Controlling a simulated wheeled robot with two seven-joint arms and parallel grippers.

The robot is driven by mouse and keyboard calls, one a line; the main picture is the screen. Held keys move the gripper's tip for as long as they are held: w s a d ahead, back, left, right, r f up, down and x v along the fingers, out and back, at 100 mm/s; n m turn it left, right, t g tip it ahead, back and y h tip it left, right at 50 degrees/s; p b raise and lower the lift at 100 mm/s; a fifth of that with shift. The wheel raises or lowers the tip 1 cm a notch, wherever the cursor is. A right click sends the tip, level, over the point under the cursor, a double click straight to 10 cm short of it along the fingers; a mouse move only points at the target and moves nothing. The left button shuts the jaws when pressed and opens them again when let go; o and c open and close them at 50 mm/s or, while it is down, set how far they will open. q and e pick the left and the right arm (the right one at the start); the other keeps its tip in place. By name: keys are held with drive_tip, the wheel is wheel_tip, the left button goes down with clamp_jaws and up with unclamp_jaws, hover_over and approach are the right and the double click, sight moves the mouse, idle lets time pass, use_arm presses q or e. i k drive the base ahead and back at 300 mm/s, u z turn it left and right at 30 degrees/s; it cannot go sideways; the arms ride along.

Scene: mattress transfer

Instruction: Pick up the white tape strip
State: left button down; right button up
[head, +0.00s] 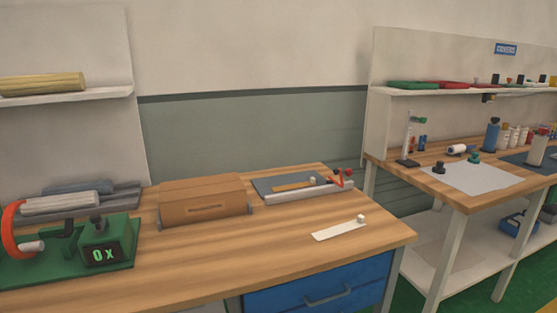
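The white tape strip (336,232) lies flat near the front right of the wooden workbench (220,255). It looks like a thin white band with a small pale cube-like piece (361,218) at its right end. Nothing covers the strip. Neither of my grippers shows in the head view.
A green device with a display (103,254) stands at the bench's left, a brown box (203,200) in the middle, and a grey board with a metal bar (305,187) at the back. A second bench (455,195) stands right, across a gap. The front middle is clear.

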sight(321, 236)
drive_tip(key=z, duration=2.35)
drive_tip(key=i, duration=1.45)
drive_tip(key=u, duration=1.8)
